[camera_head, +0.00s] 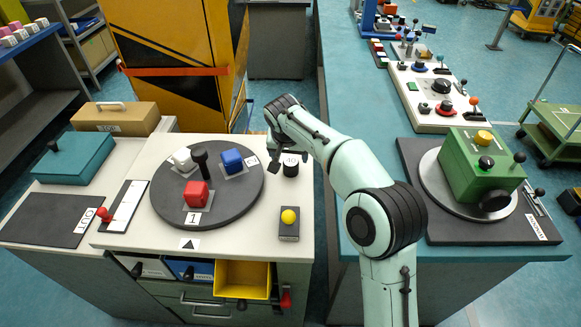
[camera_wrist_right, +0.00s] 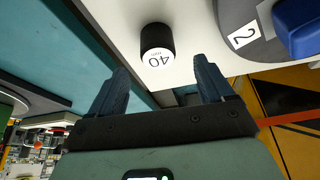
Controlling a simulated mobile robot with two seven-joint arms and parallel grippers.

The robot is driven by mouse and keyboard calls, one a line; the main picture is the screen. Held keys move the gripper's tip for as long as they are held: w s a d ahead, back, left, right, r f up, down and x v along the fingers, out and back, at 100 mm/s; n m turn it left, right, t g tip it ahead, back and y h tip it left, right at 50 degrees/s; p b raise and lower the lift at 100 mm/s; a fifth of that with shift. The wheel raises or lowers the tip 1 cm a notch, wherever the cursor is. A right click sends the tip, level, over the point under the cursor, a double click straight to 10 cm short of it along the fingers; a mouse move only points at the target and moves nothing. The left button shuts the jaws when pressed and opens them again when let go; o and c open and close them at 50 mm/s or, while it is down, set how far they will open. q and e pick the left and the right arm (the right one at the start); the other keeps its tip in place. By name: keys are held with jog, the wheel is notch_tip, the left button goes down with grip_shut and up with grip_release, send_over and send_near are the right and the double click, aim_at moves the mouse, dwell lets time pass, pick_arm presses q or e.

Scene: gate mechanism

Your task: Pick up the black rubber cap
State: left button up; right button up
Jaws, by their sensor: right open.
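A short black cylinder (camera_head: 290,169) with a white top stands on the right edge of the white table; it looks like the black rubber cap. In the right wrist view the same cylinder (camera_wrist_right: 156,40) shows its white top marked 40. My right gripper (camera_wrist_right: 160,82) is open and empty. In that view, the cylinder lies just beyond the fingertips, between their lines, with no contact visible. In the head view my right gripper (camera_head: 272,148) is beside the cylinder on its left, partly hidden by its own wrist. My left gripper is not in view.
A dark turntable (camera_head: 165,205) with red, blue and white blocks and a black knob stands left of the cylinder. A yellow button box (camera_head: 289,225) sits in front. The teal bench (camera_head: 350,262) lies right, across a gap. A yellow drawer (camera_head: 242,281) is open below.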

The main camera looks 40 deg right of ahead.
aim_at(291, 162)
jog(key=x, duration=0.6)
jog(key=shift+s, duration=0.15)
jog(key=c, duration=1.1)
